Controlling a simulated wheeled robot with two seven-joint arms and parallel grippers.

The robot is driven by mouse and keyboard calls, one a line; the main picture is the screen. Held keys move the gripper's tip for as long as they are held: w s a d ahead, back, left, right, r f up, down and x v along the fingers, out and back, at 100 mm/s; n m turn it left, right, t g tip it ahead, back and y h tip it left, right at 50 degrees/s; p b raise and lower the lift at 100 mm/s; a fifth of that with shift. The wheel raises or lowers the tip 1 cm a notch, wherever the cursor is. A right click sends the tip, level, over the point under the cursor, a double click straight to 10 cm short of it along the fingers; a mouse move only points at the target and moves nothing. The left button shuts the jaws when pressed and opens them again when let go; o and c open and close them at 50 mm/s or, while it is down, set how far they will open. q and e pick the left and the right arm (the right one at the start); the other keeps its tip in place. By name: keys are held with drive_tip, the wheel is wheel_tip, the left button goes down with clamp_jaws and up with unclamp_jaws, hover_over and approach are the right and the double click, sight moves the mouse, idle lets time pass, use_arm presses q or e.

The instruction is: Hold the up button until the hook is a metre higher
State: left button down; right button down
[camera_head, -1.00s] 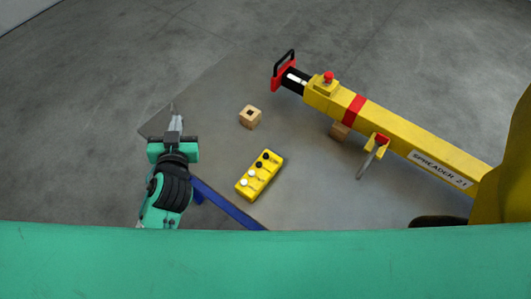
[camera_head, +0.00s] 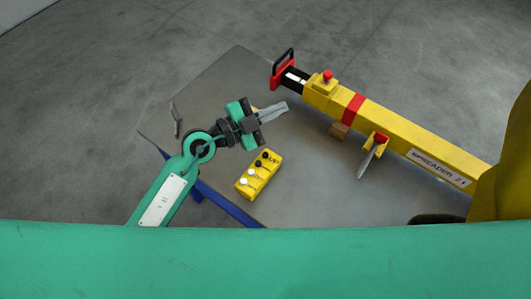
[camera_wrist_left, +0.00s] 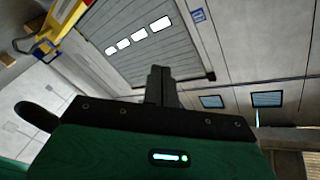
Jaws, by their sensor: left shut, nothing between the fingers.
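The yellow control box (camera_head: 258,176) lies on the grey table top, with black and white round buttons along it. The label "UP" shows beside the black button at its far end. My left gripper (camera_head: 284,107) is shut and empty, beyond the far end of the box and apart from it, pointing right. In the left wrist view its closed fingers (camera_wrist_left: 160,84) point towards a wall and shutter door. No hook can be made out. My right gripper is not in view.
A yellow spreader beam (camera_head: 400,138) with a red button and black end handle lies across the right side. Another block is mostly hidden behind my left gripper.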

use_arm(q)
wheel_tip(320, 180, down, 7)
drive_tip(key=m+g+y, duration=0.1)
drive_tip(key=g+y, duration=0.2)
drive_tip(key=y, duration=0.1)
drive_tip(key=g+y, duration=0.1)
drive_tip(key=y, duration=0.3)
hover_over(265, 155)
wheel_tip(265, 155, down, 6)
drive_tip(key=shift+a, duration=0.45)
drive_tip(key=shift+f, duration=0.2)
wheel_tip(265, 155, down, 6)
drive_tip(key=b, duration=0.7)
drive_tip(key=shift+f, duration=0.2)
wheel_tip(265, 155, down, 2)
drive_tip(key=shift+b, duration=0.45)
